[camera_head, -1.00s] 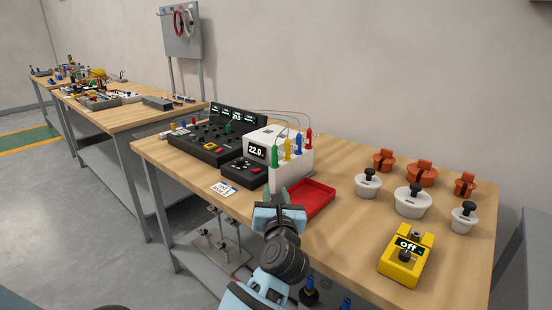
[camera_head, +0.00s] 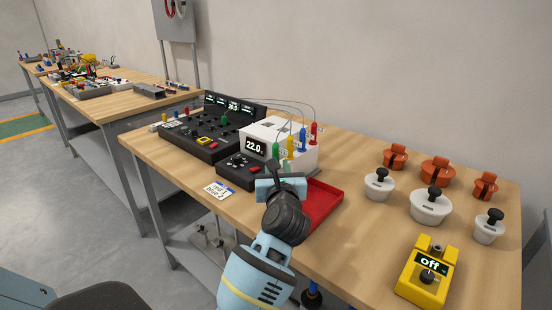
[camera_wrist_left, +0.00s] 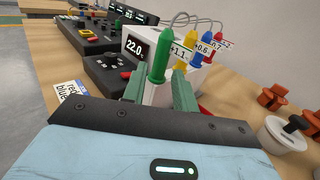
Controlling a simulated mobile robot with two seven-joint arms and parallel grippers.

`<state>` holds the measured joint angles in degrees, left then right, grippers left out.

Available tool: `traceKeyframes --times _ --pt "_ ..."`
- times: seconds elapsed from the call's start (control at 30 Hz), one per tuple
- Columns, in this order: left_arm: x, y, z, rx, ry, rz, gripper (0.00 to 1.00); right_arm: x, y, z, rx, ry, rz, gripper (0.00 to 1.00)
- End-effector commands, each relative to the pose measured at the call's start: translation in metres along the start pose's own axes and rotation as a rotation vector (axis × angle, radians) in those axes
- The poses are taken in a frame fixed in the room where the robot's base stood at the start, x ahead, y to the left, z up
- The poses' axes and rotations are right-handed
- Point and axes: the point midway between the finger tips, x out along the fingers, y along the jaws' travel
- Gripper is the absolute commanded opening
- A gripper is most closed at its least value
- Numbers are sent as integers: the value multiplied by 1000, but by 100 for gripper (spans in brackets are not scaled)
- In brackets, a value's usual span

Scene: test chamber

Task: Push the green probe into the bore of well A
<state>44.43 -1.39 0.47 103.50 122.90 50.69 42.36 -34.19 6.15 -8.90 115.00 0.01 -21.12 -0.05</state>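The green probe (camera_head: 276,150) stands upright at the near end of a row of probes by the white box with the 22.0 display (camera_head: 255,148). A cable runs from its top. It also shows in the left wrist view (camera_wrist_left: 159,58), between and just beyond my green fingertips. My left gripper (camera_head: 281,175) is open, low in front of the probe, its fingers (camera_wrist_left: 160,90) apart with a gap around the probe's line. I cannot tell whether they touch it. The probe's lower end is partly hidden. No mark for well A is readable. My right gripper is out of view.
Yellow (camera_head: 291,146), blue (camera_head: 303,138) and red (camera_head: 314,133) probes stand behind the green one. A red tray (camera_head: 326,200) lies right of my gripper. White pots (camera_head: 431,206), orange pots (camera_head: 437,172) and a yellow "off" device (camera_head: 427,274) stand further right. A label card (camera_head: 218,190) lies left.

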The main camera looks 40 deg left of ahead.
Motion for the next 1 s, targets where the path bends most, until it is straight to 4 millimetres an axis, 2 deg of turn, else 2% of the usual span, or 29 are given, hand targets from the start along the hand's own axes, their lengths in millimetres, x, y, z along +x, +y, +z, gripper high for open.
traceKeyframes --times 0.1,0.33,0.6,0.7,0.97,1.0 --pt "12 0 1 0 -1 0 29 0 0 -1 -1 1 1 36" --pt "20 0 3 0 -1 1 29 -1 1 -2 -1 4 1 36" --pt "56 0 7 1 -1 1 29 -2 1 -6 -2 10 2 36" --pt "63 0 6 1 0 1 29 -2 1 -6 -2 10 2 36" --pt "65 0 6 0 1 0 29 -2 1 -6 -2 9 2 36" --pt "65 0 6 0 1 1 26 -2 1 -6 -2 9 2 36"
